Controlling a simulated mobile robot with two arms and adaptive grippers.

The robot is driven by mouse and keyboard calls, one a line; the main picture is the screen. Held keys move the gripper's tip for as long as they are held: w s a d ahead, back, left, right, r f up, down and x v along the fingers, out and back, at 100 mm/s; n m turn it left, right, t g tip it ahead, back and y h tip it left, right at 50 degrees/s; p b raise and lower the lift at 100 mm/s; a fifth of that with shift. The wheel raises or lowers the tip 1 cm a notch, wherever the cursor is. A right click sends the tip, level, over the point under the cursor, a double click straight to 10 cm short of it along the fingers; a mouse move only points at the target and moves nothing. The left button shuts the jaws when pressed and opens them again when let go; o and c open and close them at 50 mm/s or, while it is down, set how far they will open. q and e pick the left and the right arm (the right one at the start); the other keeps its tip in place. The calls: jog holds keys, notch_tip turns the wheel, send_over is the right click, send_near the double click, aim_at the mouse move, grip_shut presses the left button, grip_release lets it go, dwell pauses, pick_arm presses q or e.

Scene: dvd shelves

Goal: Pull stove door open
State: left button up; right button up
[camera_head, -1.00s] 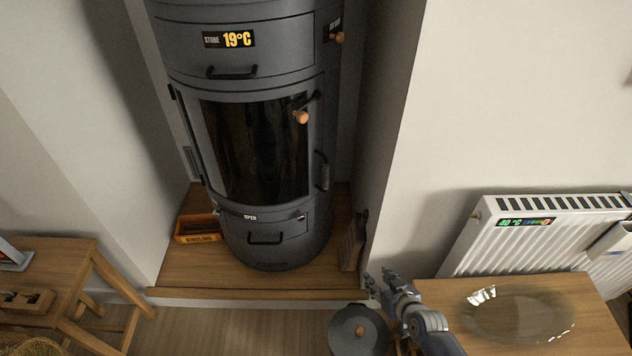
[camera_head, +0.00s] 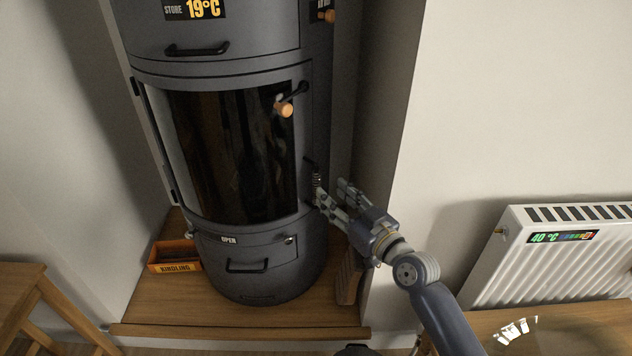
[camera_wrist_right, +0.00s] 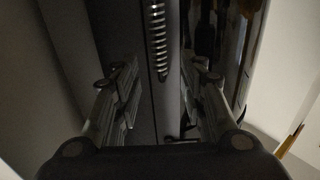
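The dark grey stove (camera_head: 215,65) stands in the alcove. Its curved glass door (camera_head: 230,150) looks closed, with hinges on the left side. A coil-wrapped door handle (camera_head: 317,181) is at the door's right edge, partly covered by my gripper in the head view. My right gripper (camera_head: 333,192) is open at this handle, reaching in from the lower right. In the right wrist view the coiled handle (camera_wrist_right: 157,40) appears upright between the two spread fingers (camera_wrist_right: 162,92), and neither finger visibly presses on it. My left gripper is not in view.
A lever with a wooden knob (camera_head: 285,108) sits at the door's upper right. A drawer (camera_head: 246,259) is below the door. A kindling box (camera_head: 174,257) is left of the stove base. The alcove wall (camera_head: 385,130) and radiator (camera_head: 545,255) are to the right.

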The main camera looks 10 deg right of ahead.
aim_at(319, 182)
jog(key=b+x, duration=0.1)
jog(key=x, duration=0.6)
jog(key=shift+w+a, duration=0.1)
jog(key=shift+w, duration=0.25)
jog(key=shift+f, duration=0.1)
grip_shut()
